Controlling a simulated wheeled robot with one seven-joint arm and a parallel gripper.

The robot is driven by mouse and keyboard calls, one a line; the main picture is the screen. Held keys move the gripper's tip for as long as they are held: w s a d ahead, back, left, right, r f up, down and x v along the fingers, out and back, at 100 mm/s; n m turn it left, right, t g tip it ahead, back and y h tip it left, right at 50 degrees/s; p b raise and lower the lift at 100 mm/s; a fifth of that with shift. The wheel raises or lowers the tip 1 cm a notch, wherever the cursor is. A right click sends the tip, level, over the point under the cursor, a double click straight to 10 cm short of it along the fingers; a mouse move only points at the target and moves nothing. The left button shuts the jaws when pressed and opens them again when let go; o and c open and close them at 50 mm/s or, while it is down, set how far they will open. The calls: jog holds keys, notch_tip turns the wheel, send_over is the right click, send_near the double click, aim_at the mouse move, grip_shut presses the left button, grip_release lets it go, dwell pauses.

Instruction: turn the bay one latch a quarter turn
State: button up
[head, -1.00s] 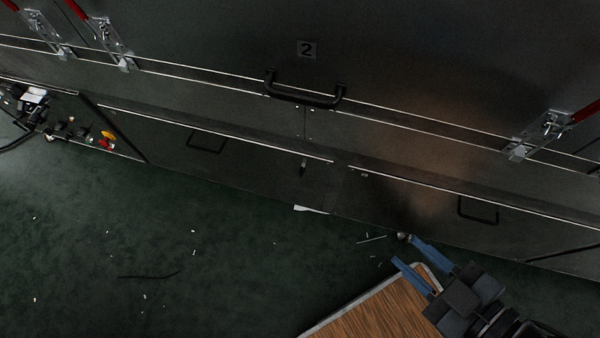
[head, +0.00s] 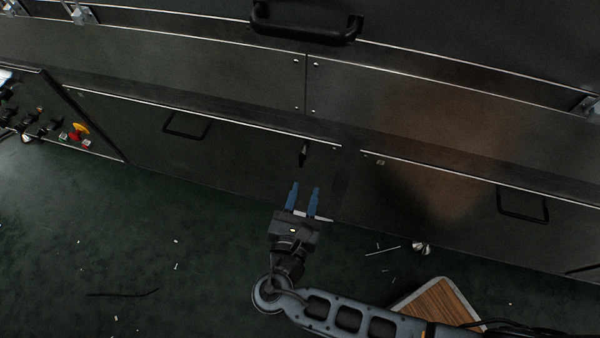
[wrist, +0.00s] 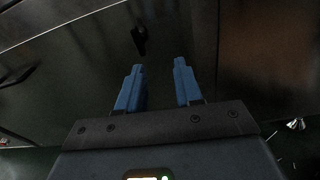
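The latch (head: 304,153) is a small black handle on the dark lower panel, near that panel's right edge. It points roughly up and down, tilted a little. It also shows in the wrist view (wrist: 140,40), above and a little left of the space between my fingers. My gripper (head: 304,186) has two blue fingers, spread apart with nothing between them. In the head view it lies just below the latch, fingers pointing up at it. The fingertips look apart from the latch. No bay number shows on this lower panel.
A black bar handle (head: 305,28) stands out above. Thin loop handles are on the left panel (head: 187,125) and right panel (head: 522,204). A wooden-topped board (head: 437,305) lies lower right. The green floor at left is mostly clear.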

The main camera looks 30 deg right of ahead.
aim_at(300, 162)
jog(key=shift+n+t+h, duration=0.3)
jog(key=shift+h, duration=0.4)
jog(key=w+d, duration=0.1)
jog(key=w, duration=0.1)
jog(key=w+r+b, duration=0.1)
jog(key=w, duration=0.1)
jog(key=w+d+b, duration=0.1)
jog(key=w, duration=0.1)
jog(key=shift+w+d+r, duration=0.25)
jog(key=shift+w+d, duration=0.05)
grip_shut()
